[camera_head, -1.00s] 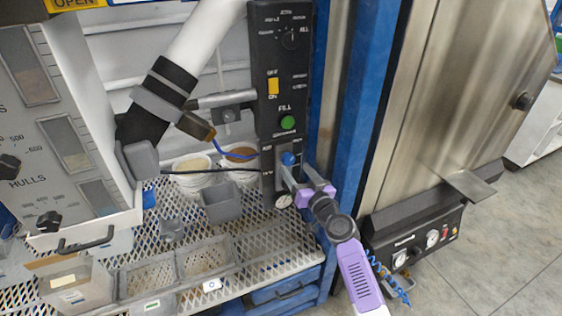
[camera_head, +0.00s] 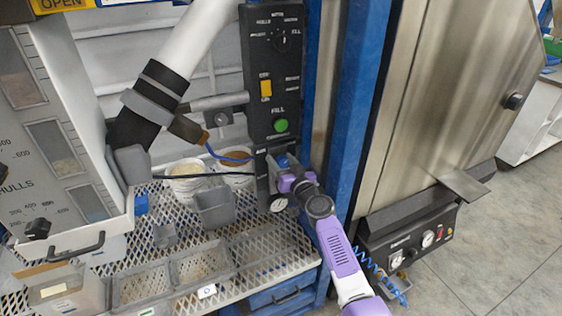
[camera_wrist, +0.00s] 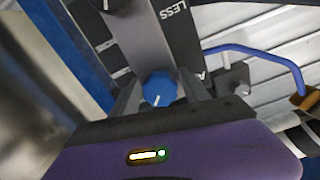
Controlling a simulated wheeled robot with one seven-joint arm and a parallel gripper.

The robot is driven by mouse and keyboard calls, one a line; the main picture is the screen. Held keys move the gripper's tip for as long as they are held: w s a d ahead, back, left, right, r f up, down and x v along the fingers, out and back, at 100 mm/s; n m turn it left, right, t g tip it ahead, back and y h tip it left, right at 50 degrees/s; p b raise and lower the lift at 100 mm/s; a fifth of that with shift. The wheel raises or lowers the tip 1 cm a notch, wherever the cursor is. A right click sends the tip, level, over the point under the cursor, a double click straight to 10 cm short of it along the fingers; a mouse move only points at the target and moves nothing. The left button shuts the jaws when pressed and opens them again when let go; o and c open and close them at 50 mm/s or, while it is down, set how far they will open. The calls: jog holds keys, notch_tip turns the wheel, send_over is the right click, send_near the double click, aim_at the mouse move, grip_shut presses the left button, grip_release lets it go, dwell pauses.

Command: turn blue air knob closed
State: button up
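The blue air knob (camera_wrist: 159,88) shows in the wrist view with a white mark on its face, on a grey panel strip. In the head view the knob (camera_head: 283,161) is partly covered by my gripper (camera_head: 288,172), which is at the lower control panel. In the wrist view the two grey fingers of my gripper (camera_wrist: 160,97) flank the knob, one on each side. I cannot tell whether they press on it.
A round gauge (camera_head: 278,203) sits just below the knob. A green button (camera_head: 281,126) and yellow switch (camera_head: 266,90) are above. A blue hose (camera_wrist: 250,50) runs beside the panel. A blue post (camera_head: 355,130) stands close on the right.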

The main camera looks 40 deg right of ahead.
jog(key=c, duration=1)
jog(key=shift+m, duration=0.3)
jog(key=m+b, duration=0.1)
jog(key=m, duration=0.2)
jog(key=shift+m, duration=0.4)
jog(key=m, duration=0.4)
jog(key=shift+b, duration=0.3)
jog(key=m, duration=0.5)
jog(key=shift+f+m+p, duration=0.1)
jog(key=shift+m+p, duration=0.25)
jog(key=shift+m, duration=1.95)
